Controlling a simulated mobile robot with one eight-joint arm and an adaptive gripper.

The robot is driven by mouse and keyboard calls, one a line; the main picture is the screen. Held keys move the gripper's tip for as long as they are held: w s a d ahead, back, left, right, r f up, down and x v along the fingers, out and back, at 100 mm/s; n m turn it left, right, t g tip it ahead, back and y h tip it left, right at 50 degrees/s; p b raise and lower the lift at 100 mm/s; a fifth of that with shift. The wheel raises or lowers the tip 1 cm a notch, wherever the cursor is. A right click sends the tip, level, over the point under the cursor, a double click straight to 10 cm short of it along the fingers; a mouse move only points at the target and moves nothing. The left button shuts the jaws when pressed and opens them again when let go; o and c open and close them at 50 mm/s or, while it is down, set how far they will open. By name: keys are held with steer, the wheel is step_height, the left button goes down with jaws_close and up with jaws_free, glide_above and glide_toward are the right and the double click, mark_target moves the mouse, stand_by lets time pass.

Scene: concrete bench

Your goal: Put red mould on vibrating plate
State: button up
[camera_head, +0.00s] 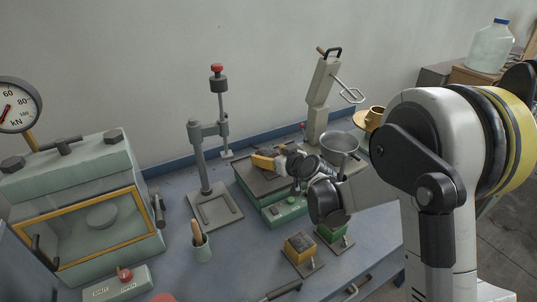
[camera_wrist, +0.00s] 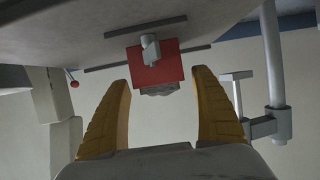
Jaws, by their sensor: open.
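The red mould (camera_wrist: 146,77) shows in the wrist view, which looks upside down. It appears to stand on the vibrating plate (camera_wrist: 60,40), near the plate's dark bars, with a grey clamp piece on its side and grey material at its edge. My gripper (camera_wrist: 163,72) is open, its yellow fingers either side of the mould with gaps visible. In the head view my gripper (camera_head: 262,160) is low over the dark top of the green-based vibrating plate (camera_head: 246,175). The mould is hidden there behind my gripper.
A yellow mould (camera_head: 300,242) and a green mould (camera_head: 336,234) stand at the bench front. A grey stand (camera_head: 204,160) is left of the plate. A lever device (camera_head: 320,95) and metal bowl (camera_head: 340,142) are behind right. A press chamber (camera_head: 80,200) stands left.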

steer(key=s+d+r+m+g+h+p, duration=0.1)
steer(key=s+d+r+h+p, duration=0.1)
steer(key=s+d+r, duration=0.7)
steer(key=s+d+r+m+g+h+p, duration=0.15)
steer(key=s+d, duration=0.35)
steer(key=s, duration=0.7)
steer(key=s+d+m+g+h, duration=0.1)
steer(key=s+d+m+h, duration=0.1)
steer(key=s+d, duration=0.3)
steer(key=s+d+m+h, duration=0.2)
steer(key=s+d, duration=0.3)
steer(key=s, duration=0.6)
steer(key=shift+s+d+g, duration=0.15)
steer(key=shift+s+g, duration=0.1)
steer(key=shift+g, duration=0.1)
steer(key=shift+c, duration=0.2)
